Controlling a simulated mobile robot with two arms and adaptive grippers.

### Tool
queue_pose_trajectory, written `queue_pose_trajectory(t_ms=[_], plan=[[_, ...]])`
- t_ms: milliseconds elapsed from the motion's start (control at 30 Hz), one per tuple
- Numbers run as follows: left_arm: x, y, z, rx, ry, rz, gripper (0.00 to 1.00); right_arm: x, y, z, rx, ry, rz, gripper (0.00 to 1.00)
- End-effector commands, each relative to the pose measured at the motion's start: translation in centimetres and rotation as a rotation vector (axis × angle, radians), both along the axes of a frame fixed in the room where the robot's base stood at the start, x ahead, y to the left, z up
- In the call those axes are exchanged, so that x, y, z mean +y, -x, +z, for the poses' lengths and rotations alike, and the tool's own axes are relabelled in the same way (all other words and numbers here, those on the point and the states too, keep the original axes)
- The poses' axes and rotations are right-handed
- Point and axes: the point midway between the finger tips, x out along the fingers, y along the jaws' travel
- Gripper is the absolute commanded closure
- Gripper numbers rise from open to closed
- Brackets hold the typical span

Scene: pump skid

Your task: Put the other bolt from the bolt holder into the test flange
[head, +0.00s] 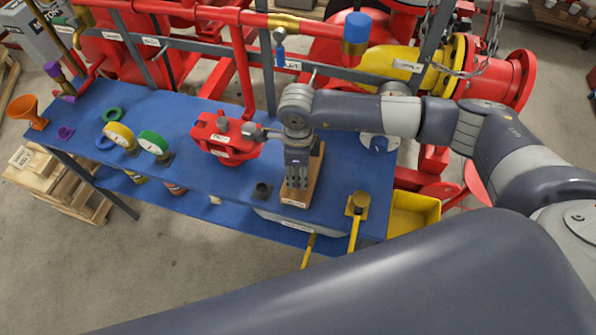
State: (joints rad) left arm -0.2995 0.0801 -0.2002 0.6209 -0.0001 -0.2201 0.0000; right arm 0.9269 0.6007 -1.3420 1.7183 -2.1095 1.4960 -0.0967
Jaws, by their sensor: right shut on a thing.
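The bolt holder (313,182), a wooden block with a label on its front, stands near the front of the blue bench. My right gripper (297,186) points down over it and is shut on the bolt; its fingers and wrist hide most of the bolt and part of the holder. The red test flange (225,149) is left of the gripper, with a white label on its side. A grey bolt head (222,124) shows on top of the flange. My left gripper is out of view.
A small dark cup (262,190) is left of the holder. Red pipes run behind; a yellow bin (412,212) is at right.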

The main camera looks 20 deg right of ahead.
Motion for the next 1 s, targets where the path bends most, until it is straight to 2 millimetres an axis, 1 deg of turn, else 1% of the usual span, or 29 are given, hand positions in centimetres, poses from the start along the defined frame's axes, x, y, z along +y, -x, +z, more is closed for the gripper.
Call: queue_pose_trajectory(t_ms=[33, 700, 1000], plan=[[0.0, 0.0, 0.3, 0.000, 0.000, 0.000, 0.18, 0.0, 0.0, 0.4, -0.001, -0.001, 0.000, 0.89], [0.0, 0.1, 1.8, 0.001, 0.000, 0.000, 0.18, 0.0, -0.1, 3.8, -0.002, -0.001, 0.000, 0.89], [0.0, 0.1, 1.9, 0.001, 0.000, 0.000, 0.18, 0.0, 0.0, 3.9, 0.000, -0.001, 0.000, 0.89]])
